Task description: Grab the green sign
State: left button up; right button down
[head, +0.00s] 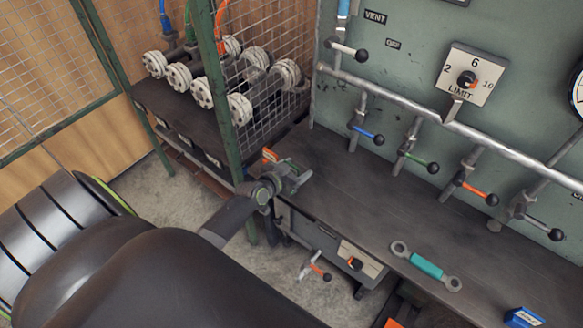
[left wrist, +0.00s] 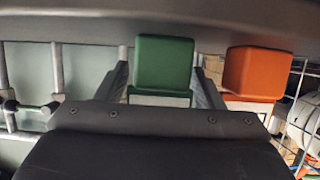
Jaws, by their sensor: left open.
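The green sign (left wrist: 163,62) shows in the left wrist view as a green block with a white lower part. It stands between the two fingers of my left gripper (left wrist: 163,85), with a finger on each side. The fingers are open, and I cannot tell whether either touches it. In the head view my left gripper (head: 292,180) is over the left end of the dark bench and mostly hides the green sign. My right gripper is not in view.
An orange sign (left wrist: 257,72) stands close to the right of the green one; it also shows in the head view (head: 270,154). A mesh cage (head: 262,70) with white valves stands left. A teal-handled wrench (head: 427,266) and blue sign (head: 522,318) lie right. The middle bench is clear.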

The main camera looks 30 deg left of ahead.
pick_arm(q)
jog(key=c, duration=0.8)
jog(key=shift+r, duration=0.1)
